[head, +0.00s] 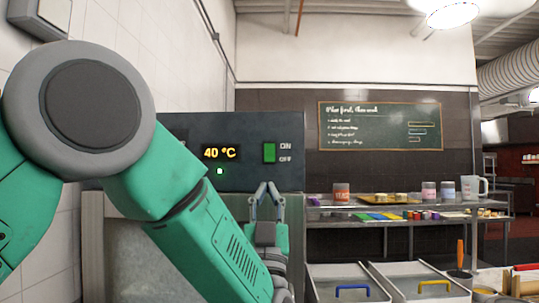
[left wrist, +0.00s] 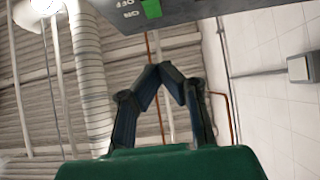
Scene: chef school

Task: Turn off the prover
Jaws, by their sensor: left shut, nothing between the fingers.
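The prover's dark control panel (head: 235,125) shows a lit "40 °C" display (head: 219,153) and a small lit lamp (head: 219,171). Its green rocker switch (head: 269,152) sits to the right, beside ON above and OFF below. My left gripper (head: 264,186) is just below the switch, fingers pointing up, with a gap under the OFF label. In the left wrist view the gripper (left wrist: 171,68) has its fingertips together with nothing between them. The switch (left wrist: 151,8) and panel (left wrist: 195,10) show at the top edge there, upside down. My right gripper is not seen.
My left arm covers much of the left and the prover's lower front. To the right, a shelf (head: 400,203) holds jars and coloured items. Below it are white bins (head: 340,285) with blue and yellow handles. A chalkboard (head: 380,126) hangs behind.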

